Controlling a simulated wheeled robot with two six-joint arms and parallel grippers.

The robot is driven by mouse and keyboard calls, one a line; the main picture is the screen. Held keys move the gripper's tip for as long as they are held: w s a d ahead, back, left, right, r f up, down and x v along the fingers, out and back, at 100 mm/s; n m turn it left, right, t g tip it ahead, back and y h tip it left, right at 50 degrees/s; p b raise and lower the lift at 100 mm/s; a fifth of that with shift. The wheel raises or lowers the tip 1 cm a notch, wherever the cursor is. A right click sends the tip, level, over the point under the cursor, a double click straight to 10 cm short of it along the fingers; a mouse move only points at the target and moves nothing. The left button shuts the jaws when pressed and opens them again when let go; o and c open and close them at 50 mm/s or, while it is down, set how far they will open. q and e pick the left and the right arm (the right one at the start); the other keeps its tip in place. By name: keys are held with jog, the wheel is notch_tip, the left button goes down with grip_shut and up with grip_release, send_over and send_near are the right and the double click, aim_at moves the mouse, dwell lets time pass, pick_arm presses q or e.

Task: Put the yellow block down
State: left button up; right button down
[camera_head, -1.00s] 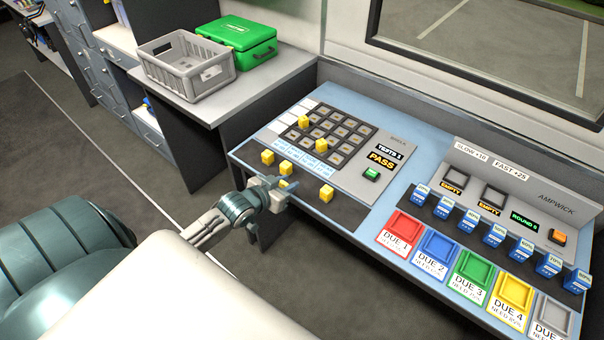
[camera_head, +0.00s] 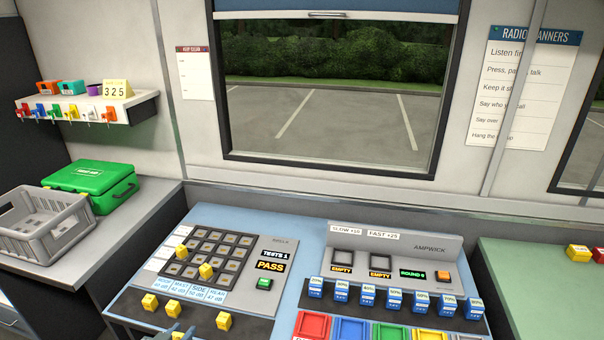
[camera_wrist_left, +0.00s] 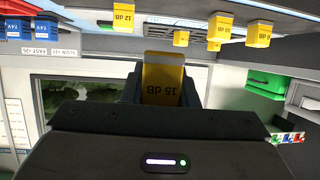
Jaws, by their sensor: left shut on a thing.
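A yellow block marked 15 dB (camera_wrist_left: 162,78) is between the fingers of my left gripper (camera_wrist_left: 160,92), seen in the left wrist view. My left gripper (camera_head: 180,332) shows at the bottom edge of the head view, at the near side of the grid panel, shut on this block. Other yellow blocks stand along the panel's front strip, one at the left (camera_head: 149,301) and one at the right (camera_head: 224,321). Two more yellow blocks (camera_head: 180,252) (camera_head: 206,270) sit on the keypad grid (camera_head: 212,247). What lies under the held block is hidden. My right gripper is not in view.
The Ampwick console (camera_head: 400,255) with several blue blocks (camera_head: 394,297) stands to the right, coloured trays (camera_head: 349,330) before it. A grey crate (camera_head: 45,238) and a green case (camera_head: 92,187) stand on the left counter. A green table (camera_head: 535,280) is at far right.

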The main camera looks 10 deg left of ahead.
pick_arm(q)
jog(key=w+d+r+b, duration=0.1)
jog(key=w+d+r, duration=0.2)
jog(key=d+r, duration=0.4)
jog(key=w+d+r, duration=0.3)
jog(key=d+r, duration=0.3)
jog(key=d, duration=0.1)
jog(key=s+a+f, duration=0.4)
jog(key=a+f, duration=0.3)
jog(key=a, duration=0.2)
jog(key=s+a+f+m+h+p, duration=0.1)
jog(key=s+a+f, duration=0.4)
jog(key=a+f, duration=0.3)
jog(key=shift+s+a+f+p, duration=0.2)
jog(key=shift+a+p, duration=0.1)
jog(key=shift+a, duration=0.5)
